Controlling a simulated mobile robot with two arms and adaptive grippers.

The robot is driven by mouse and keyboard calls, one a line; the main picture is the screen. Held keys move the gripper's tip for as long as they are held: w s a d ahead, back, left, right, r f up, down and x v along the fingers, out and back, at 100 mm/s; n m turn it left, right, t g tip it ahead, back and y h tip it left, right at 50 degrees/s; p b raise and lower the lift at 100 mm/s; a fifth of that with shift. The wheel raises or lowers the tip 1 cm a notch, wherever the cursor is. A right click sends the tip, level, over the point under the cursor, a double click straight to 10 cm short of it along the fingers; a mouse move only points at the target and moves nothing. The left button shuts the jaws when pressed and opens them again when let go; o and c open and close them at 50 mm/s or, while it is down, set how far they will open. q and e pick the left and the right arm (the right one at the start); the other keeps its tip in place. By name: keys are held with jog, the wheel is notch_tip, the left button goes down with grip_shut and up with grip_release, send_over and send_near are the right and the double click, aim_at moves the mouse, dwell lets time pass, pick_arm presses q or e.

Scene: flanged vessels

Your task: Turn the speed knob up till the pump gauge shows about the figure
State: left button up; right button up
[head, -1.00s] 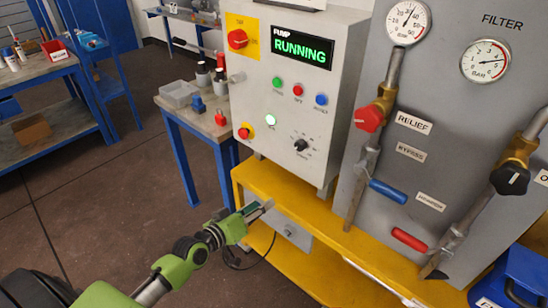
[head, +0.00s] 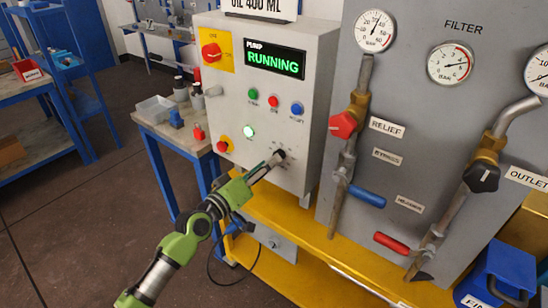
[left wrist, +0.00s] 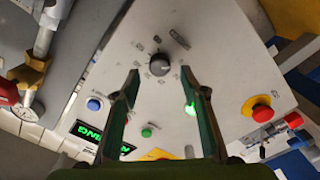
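The black speed knob (left wrist: 159,65) is on the lower front of the grey pump control box (head: 235,108). In the left wrist view it sits ahead of and between my finger tips, with a dial scale around it. My left gripper (left wrist: 165,80) is open, its fingers apart on either side of the knob's line, not closed on it. The display (head: 274,59) reads PUMP RUNNING in green. A round gauge (head: 375,30) in BAR is on the grey panel; its needle points up and slightly right. My right gripper is not in view.
The filter gauge (head: 450,64) and a third gauge at the right edge are on the panel. The red relief handle (head: 343,125), blue lever (head: 367,196) and red lever (head: 391,242) stick out. A red emergency button (head: 222,146) is left of the knob. A yellow stand (head: 290,222) lies below.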

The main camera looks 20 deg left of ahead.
pick_arm(q)
jog(key=x, duration=0.3)
jog(key=shift+w+d, duration=0.15)
jog(key=shift+w, duration=0.2)
jog(key=c, duration=1.1)
jog(key=m+b, duration=0.1)
jog(key=m, duration=0.4)
jog(key=shift+m, duration=0.3)
jog(key=o, duration=1.1)
